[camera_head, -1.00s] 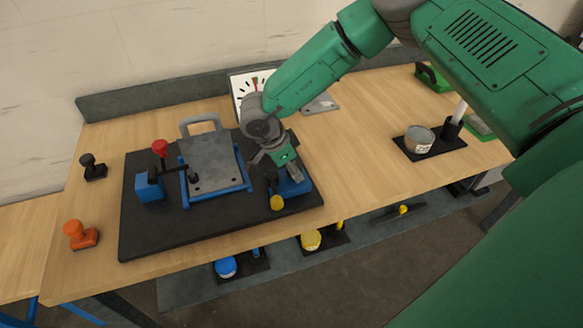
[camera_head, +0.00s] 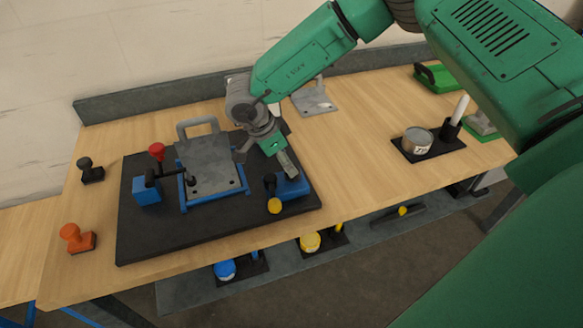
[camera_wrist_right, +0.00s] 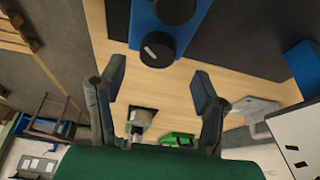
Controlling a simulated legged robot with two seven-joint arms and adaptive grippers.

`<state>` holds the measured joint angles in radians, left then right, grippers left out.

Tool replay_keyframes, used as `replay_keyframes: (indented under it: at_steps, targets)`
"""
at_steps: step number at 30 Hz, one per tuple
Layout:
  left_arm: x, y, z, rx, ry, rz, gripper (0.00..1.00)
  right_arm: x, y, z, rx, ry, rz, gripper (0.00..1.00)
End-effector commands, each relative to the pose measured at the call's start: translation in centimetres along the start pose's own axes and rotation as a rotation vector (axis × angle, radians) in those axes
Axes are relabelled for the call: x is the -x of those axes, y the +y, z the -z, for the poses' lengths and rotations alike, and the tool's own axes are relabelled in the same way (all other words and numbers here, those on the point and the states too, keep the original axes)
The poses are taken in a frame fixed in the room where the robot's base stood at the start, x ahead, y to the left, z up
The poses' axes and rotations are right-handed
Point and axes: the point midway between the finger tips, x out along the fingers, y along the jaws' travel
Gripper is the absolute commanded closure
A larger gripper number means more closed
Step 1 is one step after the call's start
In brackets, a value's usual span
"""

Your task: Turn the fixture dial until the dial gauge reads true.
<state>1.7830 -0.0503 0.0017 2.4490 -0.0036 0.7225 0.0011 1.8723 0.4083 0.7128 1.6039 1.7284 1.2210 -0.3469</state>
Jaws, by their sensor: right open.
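The fixture dial, a black round knob with a white mark (camera_wrist_right: 158,48), sits at the end of a blue block in the right wrist view. A second dark round part (camera_wrist_right: 175,8) is just beyond it. In the head view the blue block (camera_head: 293,187) is at the right of the dark base plate. My right gripper (camera_head: 267,164) is above and behind that block, open and empty. In the wrist view its fingers (camera_wrist_right: 158,86) are spread, apart from the dial. The dial gauge's face is hidden behind my arm in the head view, so its reading cannot be told. My left gripper is not in view.
The dark base plate (camera_head: 150,239) also holds a grey plate (camera_head: 211,165) in a blue frame, a red-knobbed clamp (camera_head: 156,152) and a yellow knob (camera_head: 274,206). Bare wood lies right of the base plate.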

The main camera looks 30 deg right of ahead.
Motion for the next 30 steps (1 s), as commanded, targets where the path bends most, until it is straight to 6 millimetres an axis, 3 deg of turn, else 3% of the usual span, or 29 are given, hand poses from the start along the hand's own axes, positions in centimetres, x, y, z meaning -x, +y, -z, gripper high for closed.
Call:
replay_keyframes:
  at_steps: [6,12,30]
  targets:
    - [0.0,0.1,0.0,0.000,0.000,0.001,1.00,4.4,-0.2,0.2,0.000,-0.002,0.001,0.43]
    - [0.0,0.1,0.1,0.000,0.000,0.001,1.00,6.4,-0.2,0.3,-0.001,-0.001,-0.001,0.43]
    - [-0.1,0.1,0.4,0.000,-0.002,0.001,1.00,6.7,-0.2,0.3,-0.001,-0.001,-0.001,0.43]
